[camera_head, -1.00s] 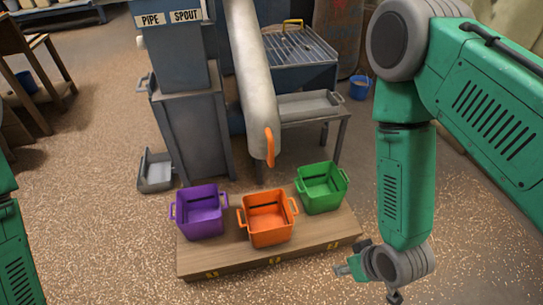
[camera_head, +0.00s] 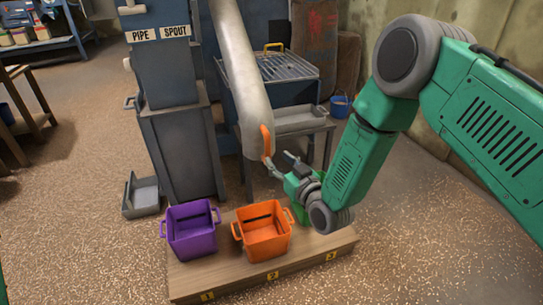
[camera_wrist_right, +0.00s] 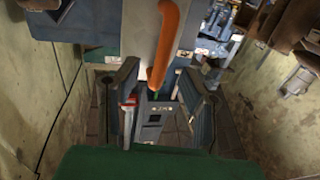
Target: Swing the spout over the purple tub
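The grey spout (camera_head: 240,75) hangs down from the machine, its lower end above and behind the orange tub (camera_head: 263,232). An orange handle (camera_head: 267,141) is on the spout's end; it also shows in the right wrist view (camera_wrist_right: 165,45), ahead of the fingers. The purple tub (camera_head: 191,232) stands at the left of the wooden platform. The green tub (camera_head: 302,213) is mostly hidden behind my right arm. My right gripper (camera_head: 278,160) is open, its fingertips close to the handle; in the right wrist view the fingers (camera_wrist_right: 158,100) are apart with nothing between them. My left gripper is out of view.
The wooden platform (camera_head: 265,280) carries the tubs. A grey machine column (camera_head: 185,145) labelled PIPE SPOUT stands behind it. A grey tray (camera_head: 143,195) lies on the floor at left, and a grated table (camera_head: 290,68) stands behind the spout.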

